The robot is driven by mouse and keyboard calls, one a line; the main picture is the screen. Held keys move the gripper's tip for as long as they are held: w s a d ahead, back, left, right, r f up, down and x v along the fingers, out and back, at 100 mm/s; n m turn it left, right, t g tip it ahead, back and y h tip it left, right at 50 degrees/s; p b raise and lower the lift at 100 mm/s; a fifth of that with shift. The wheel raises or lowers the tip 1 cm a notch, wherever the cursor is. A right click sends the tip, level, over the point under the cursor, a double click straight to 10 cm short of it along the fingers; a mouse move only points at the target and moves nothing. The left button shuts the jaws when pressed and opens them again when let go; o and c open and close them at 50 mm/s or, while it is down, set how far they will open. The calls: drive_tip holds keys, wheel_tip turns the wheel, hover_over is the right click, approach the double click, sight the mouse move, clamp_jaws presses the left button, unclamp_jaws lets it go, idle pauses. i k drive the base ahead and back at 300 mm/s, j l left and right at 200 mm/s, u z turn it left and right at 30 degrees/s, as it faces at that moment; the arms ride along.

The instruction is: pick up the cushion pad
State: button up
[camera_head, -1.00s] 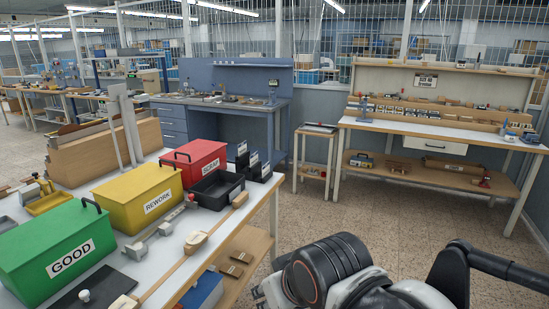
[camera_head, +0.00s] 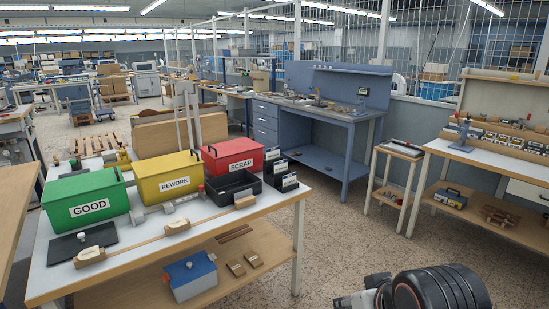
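I cannot pick out a cushion pad for certain. A flat dark plate (camera_head: 100,238) with a small pale knob lies at the front left of the near white-topped table. My arm shows at the bottom right as a black rounded joint. A small grey part beside it at the bottom edge may be my gripper (camera_head: 362,299). It is cut off by the frame, so its fingers and anything in them cannot be made out. It is to the right of the near table, over the floor side.
The near table (camera_head: 225,222) holds a green GOOD bin (camera_head: 70,191), yellow REWORK bin (camera_head: 150,187), red SCRAP bin (camera_head: 222,164) and black tray (camera_head: 228,191). A blue bench (camera_head: 345,114), a small stand (camera_head: 401,151) and a wooden-backed bench (camera_head: 510,165) stand beyond open floor.

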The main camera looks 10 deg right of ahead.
sight(86, 255)
drive_tip(key=u, duration=1.7)
drive_tip(key=i+l+u, duration=0.2)
drive_tip(key=i+u, duration=0.2)
drive_tip(key=i+l+u, duration=0.4)
drive_tip(key=i+l, duration=0.4)
drive_tip(key=i+l+u, duration=0.15)
drive_tip(key=i+l, duration=0.3)
drive_tip(key=l, duration=0.1)
